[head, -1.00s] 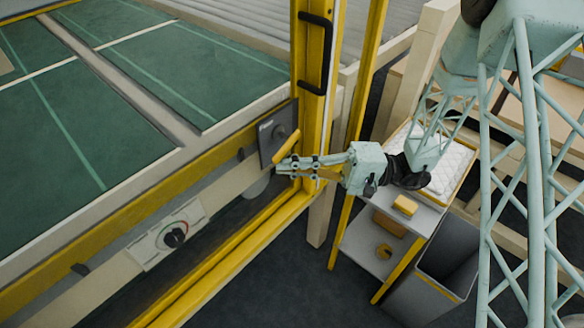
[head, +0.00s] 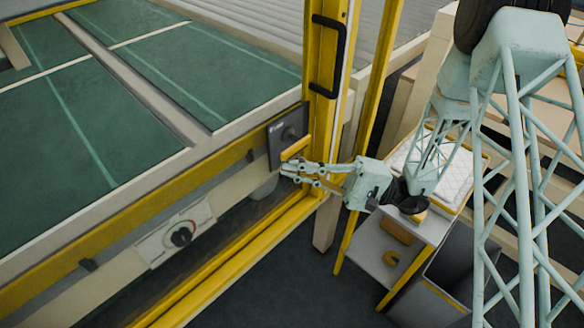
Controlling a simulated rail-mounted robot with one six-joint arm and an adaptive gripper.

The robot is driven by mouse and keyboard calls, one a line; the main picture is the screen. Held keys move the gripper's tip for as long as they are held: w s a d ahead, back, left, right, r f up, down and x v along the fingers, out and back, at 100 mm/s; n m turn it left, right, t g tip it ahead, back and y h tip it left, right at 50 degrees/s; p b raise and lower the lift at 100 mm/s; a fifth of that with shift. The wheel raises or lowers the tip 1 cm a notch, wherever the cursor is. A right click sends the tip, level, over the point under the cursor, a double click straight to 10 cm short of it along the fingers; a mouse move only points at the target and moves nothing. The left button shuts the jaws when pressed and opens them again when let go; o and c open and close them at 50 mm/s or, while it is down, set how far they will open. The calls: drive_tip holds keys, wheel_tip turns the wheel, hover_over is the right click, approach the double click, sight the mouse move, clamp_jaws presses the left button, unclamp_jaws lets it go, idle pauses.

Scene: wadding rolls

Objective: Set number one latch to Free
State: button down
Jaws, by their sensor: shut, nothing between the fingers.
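A latch with a dark grey plate (head: 280,150) and a yellow lever (head: 296,147) is mounted on the yellow-edged machine frame, left of the tall yellow post. The lever slants up to the right. I cannot read any marking on the plate or tell which latch number it is. My gripper (head: 288,172) reaches in from the right, just below the lever. Its fingers are shut and empty. The fingertips look close to the lever's lower side; I cannot tell whether they touch it.
A yellow post with a black handle (head: 328,55) rises beside the latch. A panel with a dark rotary knob (head: 181,237) sits lower left on the beam. A small table (head: 380,270) with yellow pieces and a grey bin (head: 450,262) stand at right. Dark floor is clear at bottom centre.

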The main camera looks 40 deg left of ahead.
drive_tip(key=shift+d, duration=0.1)
drive_tip(key=v, duration=1.2)
idle(0.5)
drive_tip(key=shift+r, duration=0.15)
idle(0.5)
drive_tip(key=s+d+r+n+h, duration=0.1)
drive_tip(key=s+d+r+h, duration=0.35)
drive_tip(key=r, duration=0.25)
drive_tip(key=s+d+r+n+h, duration=0.1)
drive_tip(key=s+d+r+h, duration=0.2)
drive_tip(key=d+r, duration=0.35)
drive_tip(key=s+d+r+m+t+h, duration=0.2)
drive_tip(key=s+d+r+t+h, duration=0.1)
drive_tip(key=d, duration=0.7)
drive_tip(key=s+d+r+m+t+h, duration=0.1)
drive_tip(key=s+d+r+t+h, duration=0.2)
drive_tip(key=d, duration=0.8)
drive_tip(key=s+d+r+m+t+h, duration=0.2)
drive_tip(key=s+d+r+t+h, duration=0.2)
drive_tip(key=d+t, duration=0.6)
drive_tip(key=shift+s+d+r+m, duration=0.3)
drive_tip(key=shift+s+d+r, duration=0.6)
drive_tip(key=shift+r, duration=0.65)
drive_tip(key=shift+s+a, duration=0.15)
